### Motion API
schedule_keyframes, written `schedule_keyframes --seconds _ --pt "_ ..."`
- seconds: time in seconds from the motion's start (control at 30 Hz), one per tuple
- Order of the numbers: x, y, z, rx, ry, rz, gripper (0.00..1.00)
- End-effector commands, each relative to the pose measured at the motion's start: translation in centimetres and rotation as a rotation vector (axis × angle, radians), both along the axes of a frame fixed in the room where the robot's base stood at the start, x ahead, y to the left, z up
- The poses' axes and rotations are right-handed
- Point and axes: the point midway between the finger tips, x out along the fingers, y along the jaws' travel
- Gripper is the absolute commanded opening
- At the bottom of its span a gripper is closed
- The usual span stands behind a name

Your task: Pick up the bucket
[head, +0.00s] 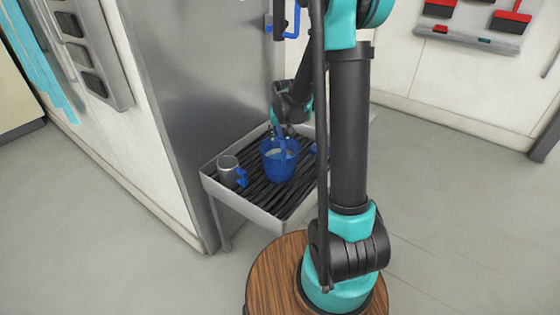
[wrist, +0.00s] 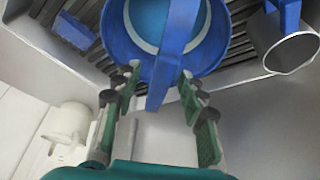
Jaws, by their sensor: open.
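The blue bucket (head: 277,168) stands upright on the slatted tray of a metal stand, with a pale inside and a raised blue handle. In the wrist view the bucket (wrist: 118,40) fills the top centre, and its broad handle (wrist: 165,75) runs between my fingers. My gripper (wrist: 158,82) is open, with one green-padded finger on each side of the handle. In the head view my gripper (head: 283,132) reaches down at the bucket's far rim. I cannot tell whether the fingers touch the handle or rim.
A metal mug (head: 228,168) with a blue handle stands on the tray (head: 262,212), left of the bucket. A small blue item (wrist: 72,32) lies on the slats on the bucket's other side. A metal cabinet wall (head: 205,75) rises behind the tray. A round wooden top (head: 275,275) is in front.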

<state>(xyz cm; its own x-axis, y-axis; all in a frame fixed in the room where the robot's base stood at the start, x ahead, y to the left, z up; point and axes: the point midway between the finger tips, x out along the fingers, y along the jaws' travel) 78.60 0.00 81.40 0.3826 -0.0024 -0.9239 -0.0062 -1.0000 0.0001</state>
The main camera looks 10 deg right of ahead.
Motion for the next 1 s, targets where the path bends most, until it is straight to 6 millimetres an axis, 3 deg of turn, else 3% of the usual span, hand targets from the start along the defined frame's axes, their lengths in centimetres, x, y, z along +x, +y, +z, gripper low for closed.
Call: schedule_keyframes --seconds 0.23,0.57,1.0 --pt "0.01 -0.01 -0.06 0.000 0.000 0.000 0.40" --pt "0.01 -0.01 -0.04 0.000 0.000 0.000 0.00" --pt "0.02 -0.01 0.02 0.000 -0.001 0.000 0.00"
